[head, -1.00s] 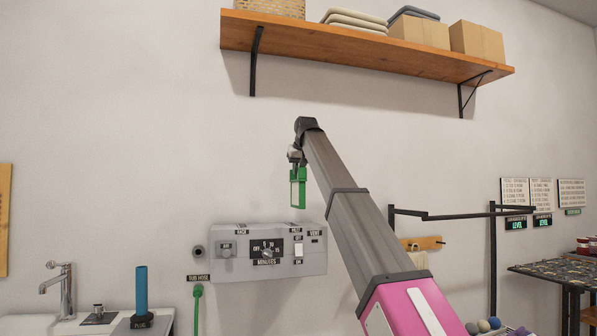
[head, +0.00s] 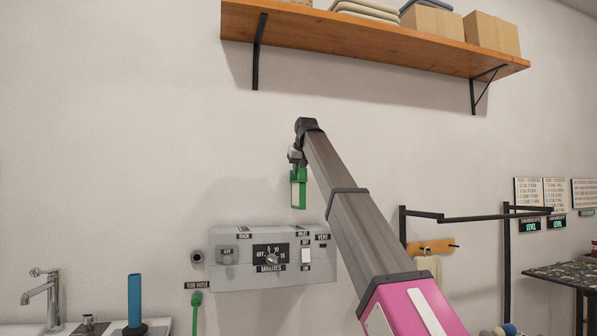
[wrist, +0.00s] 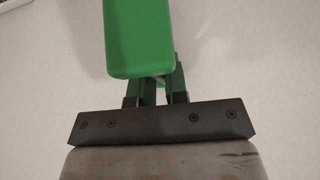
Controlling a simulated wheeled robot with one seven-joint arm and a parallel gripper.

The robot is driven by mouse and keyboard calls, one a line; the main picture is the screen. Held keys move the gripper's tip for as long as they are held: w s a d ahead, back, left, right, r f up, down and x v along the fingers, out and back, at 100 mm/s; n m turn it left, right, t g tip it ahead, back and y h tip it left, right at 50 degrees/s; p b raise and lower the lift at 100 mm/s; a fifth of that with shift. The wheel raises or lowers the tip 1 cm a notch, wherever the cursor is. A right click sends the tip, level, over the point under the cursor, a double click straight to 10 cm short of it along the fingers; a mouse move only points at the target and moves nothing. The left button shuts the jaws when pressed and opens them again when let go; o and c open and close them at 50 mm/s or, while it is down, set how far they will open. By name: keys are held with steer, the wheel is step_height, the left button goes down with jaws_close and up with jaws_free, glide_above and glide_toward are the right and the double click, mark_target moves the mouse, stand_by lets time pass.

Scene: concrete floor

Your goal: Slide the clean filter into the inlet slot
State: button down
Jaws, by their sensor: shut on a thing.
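The clean filter (head: 298,190) is a green frame with a pale panel, hanging upright below my gripper (head: 296,160) in the head view. My gripper is shut on its top end. In the wrist view the filter's green end (wrist: 139,40) stands out past my gripper's fingers (wrist: 158,88). The grey control box (head: 270,258) is on the wall below, with a dial, switches and an inlet label (head: 302,234) on its top right. The filter's lower edge is above the box and apart from it. The slot opening itself is too small to make out.
A wooden shelf (head: 370,36) with boxes and folded cloth is high above. A green tub hose (head: 197,300) hangs left of the box. A sink tap (head: 45,295) is at lower left. A black wall rail (head: 480,216) is at right. The wall around my gripper is bare.

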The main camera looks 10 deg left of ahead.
mark_target(299, 184)
steer(key=shift+f, duration=2.85)
step_height(299, 184, down, 11)
stand_by(4.3)
steer(key=c, duration=1.1)
jaws_free()
steer(key=shift+o, duration=0.2)
